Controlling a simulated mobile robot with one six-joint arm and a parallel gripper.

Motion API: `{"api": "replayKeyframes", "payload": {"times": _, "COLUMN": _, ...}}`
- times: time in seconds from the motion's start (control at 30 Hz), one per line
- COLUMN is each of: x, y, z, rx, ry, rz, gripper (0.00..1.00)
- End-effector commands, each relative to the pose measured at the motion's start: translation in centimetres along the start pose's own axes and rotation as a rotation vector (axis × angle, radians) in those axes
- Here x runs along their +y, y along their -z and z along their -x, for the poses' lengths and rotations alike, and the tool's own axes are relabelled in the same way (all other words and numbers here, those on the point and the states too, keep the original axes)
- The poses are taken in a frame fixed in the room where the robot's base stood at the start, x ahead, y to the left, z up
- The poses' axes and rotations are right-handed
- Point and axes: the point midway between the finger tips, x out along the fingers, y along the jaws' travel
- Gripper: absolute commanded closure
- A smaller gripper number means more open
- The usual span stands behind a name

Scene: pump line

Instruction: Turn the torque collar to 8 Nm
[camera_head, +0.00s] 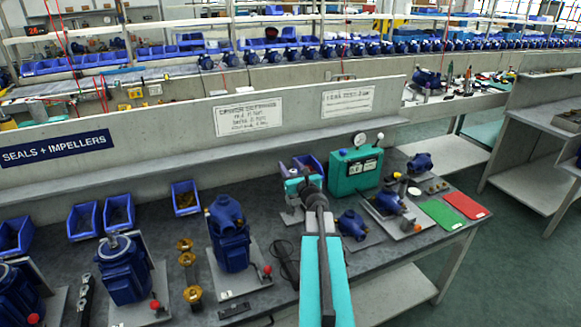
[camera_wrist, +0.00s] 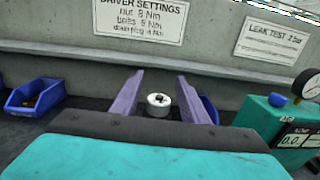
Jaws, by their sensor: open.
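My gripper (camera_wrist: 160,100) is open, with one purple finger on each side of this piece. A gap shows on both sides, and the piece seems to lie beyond or between the fingertips; its exact depth is unclear. No scale or setting can be read on it. In the head view my arm hides the piece.
A settings sign (camera_wrist: 140,18) is on the back panel. A teal leak tester (camera_head: 355,170) with a gauge stands right of my gripper. A blue bin (camera_wrist: 36,97) is at left. Blue pumps (camera_head: 230,235), green (camera_head: 440,213) and red (camera_head: 466,205) mats share the bench.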

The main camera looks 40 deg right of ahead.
Motion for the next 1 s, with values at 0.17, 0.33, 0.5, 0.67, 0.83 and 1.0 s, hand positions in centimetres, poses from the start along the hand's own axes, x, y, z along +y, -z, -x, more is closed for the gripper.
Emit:
{"api": "replayKeyframes", "payload": {"times": 0.17, "x": 0.0, "y": 0.1, "z": 1.3, "rx": 0.000, "ry": 0.001, "rz": 0.000, "gripper": 0.59}}
{"api": "replayKeyframes", "payload": {"times": 0.33, "x": 0.0, "y": 0.1, "z": 2.9, "rx": 0.000, "ry": 0.002, "rz": -0.001, "gripper": 0.59}}
{"api": "replayKeyframes", "payload": {"times": 0.5, "x": 0.0, "y": 0.1, "z": 4.5, "rx": 0.000, "ry": 0.001, "rz": 0.001, "gripper": 0.59}}
{"api": "replayKeyframes", "payload": {"times": 0.67, "x": 0.0, "y": 0.0, "z": 6.0, "rx": -0.001, "ry": 0.001, "rz": -0.001, "gripper": 0.59}}
{"api": "replayKeyframes", "payload": {"times": 0.83, "x": 0.0, "y": 0.0, "z": 7.6, "rx": -0.001, "ry": 0.001, "rz": 0.000, "gripper": 0.59}}
{"api": "replayKeyframes", "payload": {"times": 1.0, "x": 0.0, "y": -0.3, "z": 8.6, "rx": 0.002, "ry": -0.001, "rz": -0.002, "gripper": 0.59}}
